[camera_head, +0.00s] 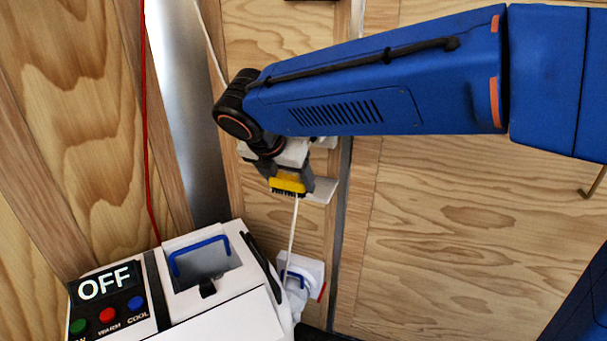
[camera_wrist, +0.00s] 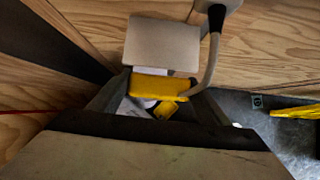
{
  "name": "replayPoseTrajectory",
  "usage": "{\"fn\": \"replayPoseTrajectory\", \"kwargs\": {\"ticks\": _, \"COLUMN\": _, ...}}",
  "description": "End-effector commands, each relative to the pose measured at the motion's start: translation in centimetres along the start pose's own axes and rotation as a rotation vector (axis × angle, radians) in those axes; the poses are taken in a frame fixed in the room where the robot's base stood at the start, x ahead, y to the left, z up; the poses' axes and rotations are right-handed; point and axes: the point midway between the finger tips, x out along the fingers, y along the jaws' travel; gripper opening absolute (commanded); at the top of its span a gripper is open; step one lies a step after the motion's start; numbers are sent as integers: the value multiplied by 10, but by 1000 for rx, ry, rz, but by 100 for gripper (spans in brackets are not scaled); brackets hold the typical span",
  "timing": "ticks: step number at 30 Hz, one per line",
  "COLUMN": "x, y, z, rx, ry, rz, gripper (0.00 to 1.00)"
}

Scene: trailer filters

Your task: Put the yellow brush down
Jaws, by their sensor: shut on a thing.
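The yellow brush (camera_head: 287,184) has a yellow body and dark bristles that point down in the head view. My gripper (camera_head: 290,186) is shut on it and holds it in front of the wood-panelled wall, above the white machine. In the wrist view the brush (camera_wrist: 165,86) shows as a yellow block between the fingers of my gripper (camera_wrist: 160,98). A small light-coloured plate (camera_head: 322,190) is on the wall just right of the gripper. It also shows in the wrist view (camera_wrist: 162,42), right beyond the brush. I cannot tell whether the brush touches it.
A white machine (camera_head: 222,312) with an OFF display, coloured buttons and an opening with a blue handle (camera_head: 198,242) stands at lower left. A white fitting (camera_head: 308,272) with a blue part is low on the wall. A pale cord hangs near the gripper. A yellow item (camera_wrist: 296,112) lies at right.

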Motion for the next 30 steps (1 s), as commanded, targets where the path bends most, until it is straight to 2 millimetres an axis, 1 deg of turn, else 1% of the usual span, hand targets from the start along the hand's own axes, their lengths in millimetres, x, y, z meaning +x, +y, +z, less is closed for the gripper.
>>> {"fn": "replayPoseTrajectory", "kwargs": {"ticks": 1, "x": 6, "y": -1, "z": 10, "rx": 5, "ry": 0, "rz": -3, "gripper": 52}}
{"fn": "replayPoseTrajectory", "kwargs": {"ticks": 9, "x": 35, "y": -1, "z": 54, "rx": 4, "ry": 1, "rz": -2, "gripper": 52}}
{"fn": "replayPoseTrajectory", "kwargs": {"ticks": 12, "x": 43, "y": -1, "z": 66, "rx": 3, "ry": 1, "rz": -2, "gripper": 52}}
{"fn": "replayPoseTrajectory", "kwargs": {"ticks": 15, "x": 47, "y": 0, "z": 73, "rx": 2, "ry": 0, "rz": -1, "gripper": 52}}
{"fn": "replayPoseTrajectory", "kwargs": {"ticks": 20, "x": 52, "y": 0, "z": 73, "rx": 0, "ry": 0, "rz": -1, "gripper": 52}}
{"fn": "replayPoseTrajectory", "kwargs": {"ticks": 27, "x": 76, "y": -1, "z": 58, "rx": -1, "ry": 0, "rz": -2, "gripper": 52}}
{"fn": "replayPoseTrajectory", "kwargs": {"ticks": 30, "x": 78, "y": 0, "z": 56, "rx": 0, "ry": 0, "rz": -1, "gripper": 52}}
